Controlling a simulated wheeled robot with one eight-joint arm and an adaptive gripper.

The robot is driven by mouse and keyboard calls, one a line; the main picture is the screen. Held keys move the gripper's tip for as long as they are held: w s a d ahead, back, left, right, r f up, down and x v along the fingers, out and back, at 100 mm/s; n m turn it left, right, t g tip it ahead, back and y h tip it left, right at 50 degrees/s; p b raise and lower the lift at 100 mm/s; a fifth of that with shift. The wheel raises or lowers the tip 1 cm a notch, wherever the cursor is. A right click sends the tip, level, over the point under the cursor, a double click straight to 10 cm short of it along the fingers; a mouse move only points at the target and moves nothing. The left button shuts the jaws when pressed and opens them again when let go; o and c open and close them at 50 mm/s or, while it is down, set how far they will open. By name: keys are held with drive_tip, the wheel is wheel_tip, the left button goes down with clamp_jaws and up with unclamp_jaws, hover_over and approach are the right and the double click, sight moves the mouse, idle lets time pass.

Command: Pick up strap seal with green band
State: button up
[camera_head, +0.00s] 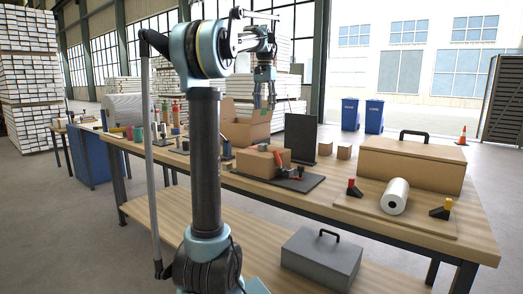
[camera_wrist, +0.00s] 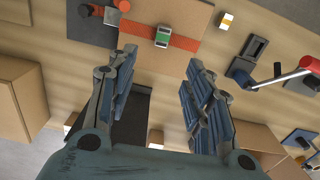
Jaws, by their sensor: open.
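The strap seal with green band (camera_wrist: 162,36) is a small block with a green band and a pale end. In the wrist view it sits on an orange strap (camera_wrist: 185,42) across a brown cardboard box (camera_wrist: 150,62). The same box shows on the workbench in the head view (camera_head: 258,164); the seal is too small to make out there. My gripper (camera_wrist: 161,62) is open and empty, and the seal appears just beyond and between its fingertips. In the head view my gripper (camera_head: 264,105) hangs well above the box, pointing down.
A white block with a yellow band (camera_wrist: 226,22) lies beside the box. An open carton (camera_head: 247,130), a dark upright panel (camera_head: 301,137) and a large lidded case (camera_head: 412,165) share the bench.

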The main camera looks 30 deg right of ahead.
hover_over(262, 144)
drive_tip(key=f, duration=1.1)
drive_tip(key=shift+s+d+f, duration=0.15)
drive_tip(key=shift+d+f, duration=0.25)
drive_tip(key=shift+w+a+f, duration=0.15)
drive_tip(key=shift+f, duration=1.2)
drive_tip(key=shift+w+a+f, duration=0.1)
drive_tip(key=shift+f, duration=1.2)
clamp_jaws()
